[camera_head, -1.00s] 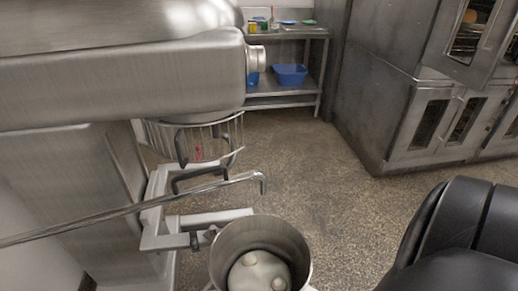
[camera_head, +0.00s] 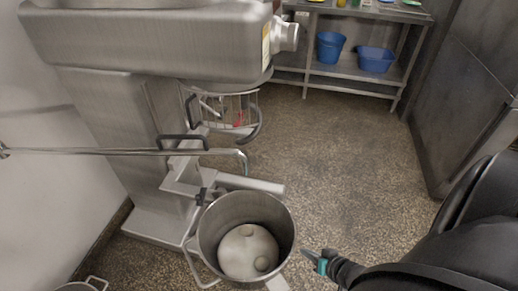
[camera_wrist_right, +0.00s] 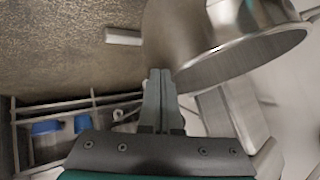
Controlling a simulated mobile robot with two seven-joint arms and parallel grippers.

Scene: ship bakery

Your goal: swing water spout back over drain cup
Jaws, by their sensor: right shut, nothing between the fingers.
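The water spout (camera_head: 120,152) is a long thin metal pipe. It runs from the left wall across the front of the mixer, and its bent-down tip (camera_head: 244,160) shows near the back rim of the mixer bowl. I cannot tell for certain which thing is the drain cup; a metal vessel with a handle (camera_head: 82,286) is partly cut off at the lower left. My right gripper (camera_head: 308,254) is shut and empty, just right of the bowl and apart from the spout. In the right wrist view its closed fingers (camera_wrist_right: 158,78) show near the bowl. My left gripper is not in view.
The mixer bowl (camera_head: 205,228) stands below the mixer head (camera_head: 150,45) and holds pale lumps. A wire guard (camera_head: 238,112) hangs under the head. A shelf (camera_head: 345,82) with blue tubs (camera_head: 375,60) stands at the back. Speckled floor (camera_head: 340,160) is open right of the bowl.

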